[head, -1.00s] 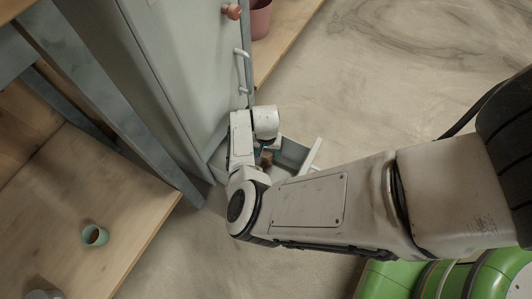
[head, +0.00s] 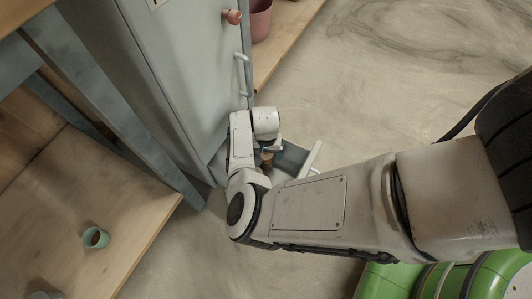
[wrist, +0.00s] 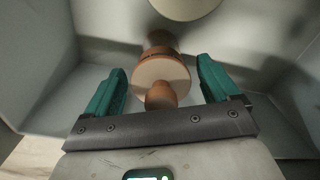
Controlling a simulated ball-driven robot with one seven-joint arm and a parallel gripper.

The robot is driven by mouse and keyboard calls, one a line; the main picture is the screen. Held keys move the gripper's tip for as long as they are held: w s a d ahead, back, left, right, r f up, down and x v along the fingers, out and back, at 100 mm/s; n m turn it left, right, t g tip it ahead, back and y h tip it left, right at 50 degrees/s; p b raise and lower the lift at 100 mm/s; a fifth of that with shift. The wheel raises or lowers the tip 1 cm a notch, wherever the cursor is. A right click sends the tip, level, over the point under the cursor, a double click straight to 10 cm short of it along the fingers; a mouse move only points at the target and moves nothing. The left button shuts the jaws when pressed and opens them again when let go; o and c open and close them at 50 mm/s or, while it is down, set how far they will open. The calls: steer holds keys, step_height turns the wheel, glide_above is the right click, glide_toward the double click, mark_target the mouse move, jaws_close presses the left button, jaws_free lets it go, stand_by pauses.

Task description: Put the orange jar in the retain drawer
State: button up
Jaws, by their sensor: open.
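The orange jar (wrist: 160,76), terracotta-coloured with a round knob on top, is between the two fingers of my gripper (wrist: 162,88) in the wrist view. The fingers are open, with a gap on each side of the jar. Grey walls and a grey floor surround them, inside the open low drawer (head: 292,157). In the head view my wrist hangs over the drawer and a small part of the jar (head: 267,158) shows below it. I cannot tell whether the jar rests fully on the drawer floor.
The grey cabinet (head: 165,60) rises beside my wrist. A wooden shelf with a green cup (head: 95,238) is at left; a pink pot (head: 260,20) stands behind. Floor at right is open.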

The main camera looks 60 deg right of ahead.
step_height(320, 180, up, 11)
steer(key=p, duration=0.5)
steer(key=shift+p, duration=0.35)
steer(key=s+d+r+n+t+h, duration=0.1)
steer(key=s+d+r+n+h, duration=0.1)
steer(key=d+r, duration=0.5)
steer(key=s+d+r+n+h, duration=0.1)
steer(key=d+r+n+h, duration=0.2)
steer(key=d+r, duration=0.4)
steer(key=s+a+n+y, duration=0.2)
steer(key=s+a+n, duration=0.2)
steer(key=a, duration=0.8)
steer(key=s+a+f+n+y, duration=0.1)
steer(key=s+a+n+y, duration=0.1)
steer(key=s+a, duration=0.5)
steer(key=a+n, duration=0.1)
steer(key=a, duration=0.5)
steer(key=shift+a+n+y, duration=0.25)
steer(key=shift+n+y, duration=0.15)
steer(key=shift+f, duration=0.1)
